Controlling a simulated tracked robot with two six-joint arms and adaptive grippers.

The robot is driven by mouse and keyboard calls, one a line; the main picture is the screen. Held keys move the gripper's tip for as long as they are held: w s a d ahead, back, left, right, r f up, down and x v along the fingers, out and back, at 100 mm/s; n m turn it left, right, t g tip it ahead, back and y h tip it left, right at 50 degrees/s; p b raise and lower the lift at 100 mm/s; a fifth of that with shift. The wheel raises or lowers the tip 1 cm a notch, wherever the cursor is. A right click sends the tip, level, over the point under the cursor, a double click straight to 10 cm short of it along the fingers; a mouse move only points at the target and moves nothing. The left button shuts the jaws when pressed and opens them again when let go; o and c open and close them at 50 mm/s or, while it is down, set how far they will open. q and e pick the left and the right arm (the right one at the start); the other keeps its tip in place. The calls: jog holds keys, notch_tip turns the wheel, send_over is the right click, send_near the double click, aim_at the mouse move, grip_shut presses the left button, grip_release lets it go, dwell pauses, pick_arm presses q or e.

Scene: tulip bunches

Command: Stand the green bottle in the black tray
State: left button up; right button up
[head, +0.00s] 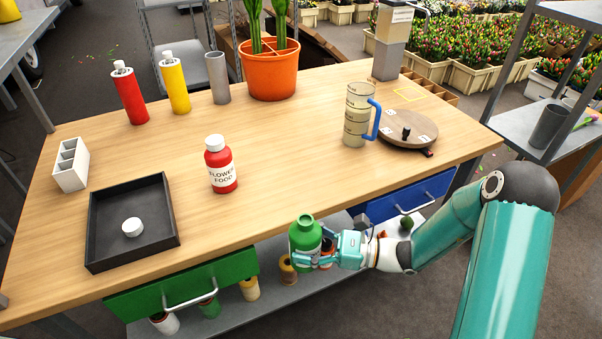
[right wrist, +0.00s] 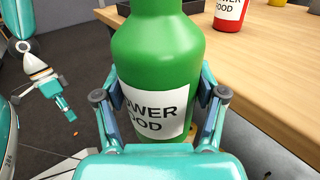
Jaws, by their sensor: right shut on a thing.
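The green bottle (head: 304,234) with a white label is upright in my right gripper (head: 318,255), in front of the table's front edge. In the right wrist view the bottle (right wrist: 160,65) fills the middle, with the fingers of my right gripper (right wrist: 160,105) closed on both its sides. The black tray (head: 105,253) lies on the table at the front left, well to the left of the bottle. A white round cap (head: 132,227) lies inside the tray. In the right wrist view, what looks like my left gripper (right wrist: 62,102) shows at the left; its jaw state is unclear.
A red flower food bottle (head: 221,172) stands right of the tray. A white divided holder (head: 71,165) is behind the tray. Red and yellow bottles, a grey cup, an orange pot and a measuring jug (head: 356,115) stand farther back. The green drawer (head: 185,285) sticks out below the front edge.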

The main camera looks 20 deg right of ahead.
pick_arm(q)
jog(key=shift+o, duration=0.3)
pick_arm(e)
jog(key=shift+a, duration=0.1)
pick_arm(q)
jog(key=o, duration=0.3)
jog(key=shift+r, duration=0.1)
pick_arm(e)
jog(key=shift+r, duration=0.1)
pick_arm(q)
jog(key=shift+o, duration=1.2)
jog(key=shift+r+p, duration=0.3)
jog(key=shift+p, duration=0.1)
pick_arm(e)
jog(key=shift+r, duration=0.3)
pick_arm(q)
jog(key=o, duration=0.4)
notch_tip(320, 180, up, 18)
jog(key=p, duration=1.8)
jog(key=shift+s+r, duration=0.1)
jog(key=shift+r, duration=0.1)
jog(key=shift+o, duration=0.2)
pick_arm(e)
notch_tip(320, 180, up, 18)
jog(key=shift+r, duration=0.15)
pick_arm(q)
jog(key=shift+f, duration=0.1)
